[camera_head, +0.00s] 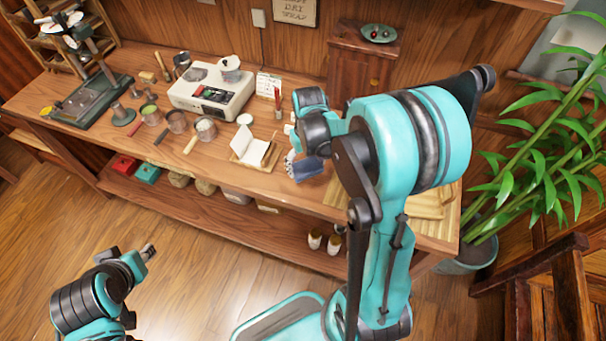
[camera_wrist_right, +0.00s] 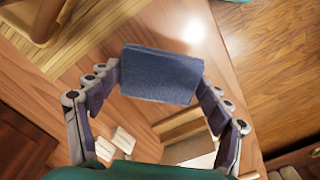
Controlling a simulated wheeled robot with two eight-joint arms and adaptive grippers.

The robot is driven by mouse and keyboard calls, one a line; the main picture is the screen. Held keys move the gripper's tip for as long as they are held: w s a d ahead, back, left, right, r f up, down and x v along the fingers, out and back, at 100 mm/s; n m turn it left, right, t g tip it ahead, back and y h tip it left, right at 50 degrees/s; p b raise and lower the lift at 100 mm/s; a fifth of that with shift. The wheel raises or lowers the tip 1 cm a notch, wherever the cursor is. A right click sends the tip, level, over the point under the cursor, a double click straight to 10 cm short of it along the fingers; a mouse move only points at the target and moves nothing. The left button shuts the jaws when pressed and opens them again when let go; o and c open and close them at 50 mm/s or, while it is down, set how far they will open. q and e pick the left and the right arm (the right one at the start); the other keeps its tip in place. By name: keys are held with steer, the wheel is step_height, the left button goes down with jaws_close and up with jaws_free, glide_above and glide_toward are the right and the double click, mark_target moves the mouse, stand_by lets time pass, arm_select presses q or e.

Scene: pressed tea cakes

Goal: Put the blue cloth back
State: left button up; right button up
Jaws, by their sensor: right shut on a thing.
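The blue cloth (camera_head: 308,169) is a folded, block-like bundle. It also shows in the right wrist view (camera_wrist_right: 160,76), between the two fingers. My right gripper (camera_wrist_right: 157,82) is shut on it, with one finger at each end. In the head view my right gripper (camera_head: 305,161) is over the front part of the wooden bench, right of the small tray with white paper. My right arm hides part of the bench there. My left gripper (camera_head: 149,252) is low at the left, in front of the bench and away from the cloth; its jaws are too small to read.
A small wooden tray (camera_head: 238,158) with white paper lies left of the cloth. A slatted bamboo tray (camera_head: 440,212) is at the bench's right end. A white appliance (camera_head: 212,92), several cups and a dark press (camera_head: 90,100) stand to the left. A leafy plant (camera_head: 545,150) stands right.

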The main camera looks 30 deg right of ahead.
mark_target(303, 167)
steer(key=shift+w+a+f, duration=0.3)
steer(key=shift+w+f, duration=0.15)
steer(key=shift+w, duration=0.15)
step_height(303, 167, down, 3)
steer(key=shift+f+b, duration=0.15)
steer(key=shift+b, duration=0.7)
steer(key=shift+f, duration=0.35)
steer(key=shift+f, duration=0.1)
steer(key=o, duration=1.1)
